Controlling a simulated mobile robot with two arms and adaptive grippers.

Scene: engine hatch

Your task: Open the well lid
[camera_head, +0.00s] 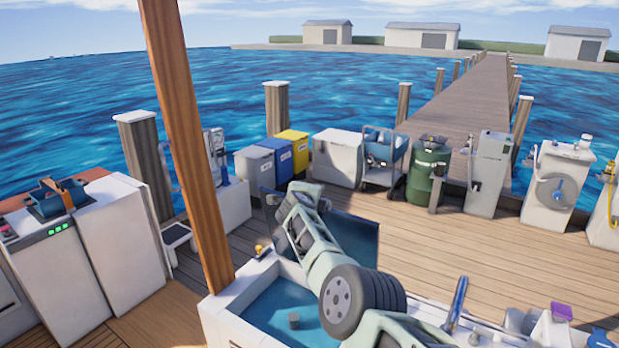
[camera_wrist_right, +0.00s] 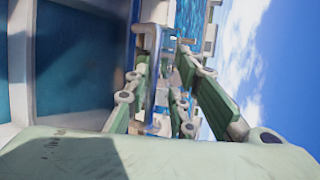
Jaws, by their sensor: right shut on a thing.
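The well (camera_head: 228,299) is a white-walled box at the bottom centre of the head view, with a blue interior. Its dark blue lid (camera_head: 352,238) stands raised at the well's far side, partly hidden behind my right arm. My right gripper (camera_head: 295,200) is at the lid's upper left part in the head view. In the right wrist view the green fingers of my right gripper (camera_wrist_right: 165,75) are closed around a blue-and-white edge, and the lid's broad blue face (camera_wrist_right: 80,60) fills the left. The exact contact is hard to see. My left gripper is not in view.
A wooden post (camera_head: 186,130) rises left of the well. White cabinets (camera_head: 110,245) stand at the far left. Bins (camera_head: 292,152), a green drum (camera_head: 428,175) and white machines line the far deck edge. Small items lie right of the well. The deck (camera_head: 480,255) behind it is clear.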

